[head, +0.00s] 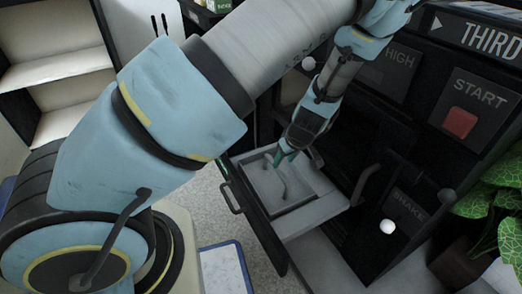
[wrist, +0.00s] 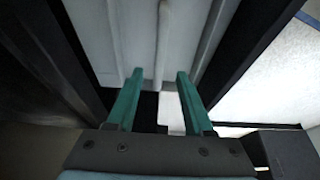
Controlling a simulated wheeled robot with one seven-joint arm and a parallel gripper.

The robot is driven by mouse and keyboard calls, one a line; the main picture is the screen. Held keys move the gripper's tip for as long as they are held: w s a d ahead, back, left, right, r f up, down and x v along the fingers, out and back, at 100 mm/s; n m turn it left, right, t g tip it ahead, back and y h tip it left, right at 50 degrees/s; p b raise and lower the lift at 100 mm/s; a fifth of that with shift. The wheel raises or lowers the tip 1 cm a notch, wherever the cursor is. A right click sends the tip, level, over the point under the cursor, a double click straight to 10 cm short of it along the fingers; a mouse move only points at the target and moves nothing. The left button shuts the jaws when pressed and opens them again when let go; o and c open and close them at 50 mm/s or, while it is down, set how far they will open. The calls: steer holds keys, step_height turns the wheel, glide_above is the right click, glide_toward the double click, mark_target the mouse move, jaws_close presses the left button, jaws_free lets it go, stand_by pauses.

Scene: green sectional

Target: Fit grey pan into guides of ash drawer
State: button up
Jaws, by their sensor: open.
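The grey pan (head: 262,181) lies in the pulled-out ash drawer, whose dark front (head: 252,215) carries a bar handle (head: 230,198). A thin curved grip shows on the pan. My gripper (head: 287,157) has green fingers and hangs over the pan's far part. In the wrist view my gripper (wrist: 157,78) has its fingers spread with nothing held between them. The pan's pale ridged surface (wrist: 158,35) fills the top middle there, between dark drawer sides (wrist: 240,55). The guides cannot be made out, and I cannot tell whether the pan sits in them.
A dark machine with a red start button (head: 460,122) and a bent handle (head: 366,184) stands right of the drawer. A leafy plant (head: 497,190) is at the right edge. A blue-edged white panel (head: 225,270) lies below. Pale shelves (head: 60,68) stand upper left.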

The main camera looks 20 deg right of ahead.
steer(key=shift+a+r, duration=0.1)
steer(key=a+r+m+g, duration=0.1)
steer(key=a+r, duration=0.6)
steer(key=a, duration=0.3)
steer(key=a+r+m+g, duration=0.1)
steer(key=a+r, duration=0.6)
steer(key=a, duration=0.3)
steer(key=a+r+m+h, duration=0.1)
steer(key=a+r, duration=0.6)
steer(key=a, duration=0.3)
steer(key=shift+s+a+g, duration=0.25)
steer(key=shift+a+g, duration=0.1)
steer(key=shift+g, duration=0.05)
steer(key=shift+r, duration=0.1)
